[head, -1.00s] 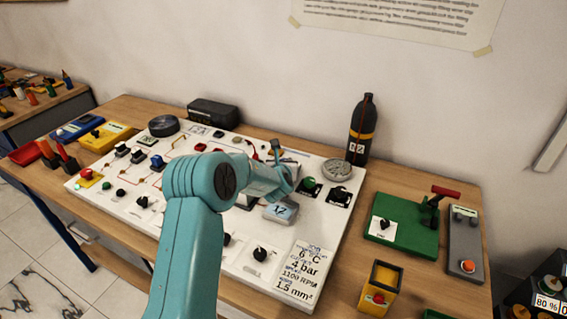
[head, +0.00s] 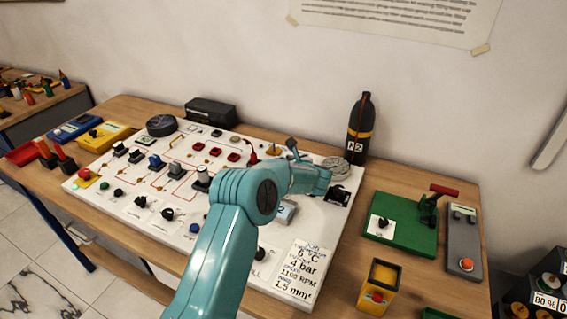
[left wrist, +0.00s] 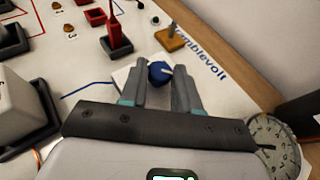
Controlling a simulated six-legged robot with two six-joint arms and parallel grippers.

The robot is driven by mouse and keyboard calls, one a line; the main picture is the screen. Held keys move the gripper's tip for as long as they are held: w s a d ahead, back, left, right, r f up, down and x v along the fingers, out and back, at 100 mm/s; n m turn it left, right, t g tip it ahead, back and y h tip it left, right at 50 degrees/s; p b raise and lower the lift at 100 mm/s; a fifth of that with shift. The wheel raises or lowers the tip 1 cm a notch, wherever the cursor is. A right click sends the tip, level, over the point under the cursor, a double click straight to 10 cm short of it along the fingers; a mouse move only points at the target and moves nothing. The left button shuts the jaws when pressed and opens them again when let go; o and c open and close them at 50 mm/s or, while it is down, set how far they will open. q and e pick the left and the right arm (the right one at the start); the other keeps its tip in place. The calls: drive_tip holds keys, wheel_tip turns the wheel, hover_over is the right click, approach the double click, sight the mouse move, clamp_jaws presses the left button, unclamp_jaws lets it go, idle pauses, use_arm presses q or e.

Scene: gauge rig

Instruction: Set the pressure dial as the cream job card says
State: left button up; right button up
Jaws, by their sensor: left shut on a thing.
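The cream job card (head: 298,270) lies at the board's front right corner; I read 6 °C, 4 bar, 1100 RPM and 1.5 mm². In the left wrist view, my left gripper (left wrist: 160,82) is shut on a blue knob (left wrist: 158,70) with a pale pointer line, on a white plate. A round gauge with a dark needle (left wrist: 272,145) is at the right edge of that view; its numbers are too small to read. In the head view the gauge (head: 336,166) is partly behind my left arm, and the knob is hidden. My right gripper is not in view.
Red switches (head: 233,156) and black knobs fill the white board (head: 110,215). A small display (head: 288,211) is partly covered by my arm. A black bottle (head: 360,130) stands behind the gauge. A green base with a clamp (head: 400,225) and a yellow box (head: 380,287) are to the right.

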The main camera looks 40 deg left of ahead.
use_arm(q)
drive_tip(key=shift+w+n+g+y+b, duration=0.15)
drive_tip(key=shift+n+g+y, duration=0.1)
drive_tip(key=shift+n+g, duration=0.6)
drive_tip(key=shift+w+n+g+y+b, duration=0.15)
drive_tip(key=shift+n+g+y, duration=0.1)
drive_tip(key=shift+n+g, duration=0.6)
drive_tip(key=shift+r+g, duration=0.1)
drive_tip(key=shift+g, duration=0.3)
drive_tip(key=o, duration=1)
drive_tip(key=shift+d, duration=0.3)
drive_tip(key=b+v, duration=0.2)
drive_tip(key=v, duration=1.3)
drive_tip(key=shift+d+r+b, duration=0.2)
drive_tip(key=shift+d+b, duration=0.1)
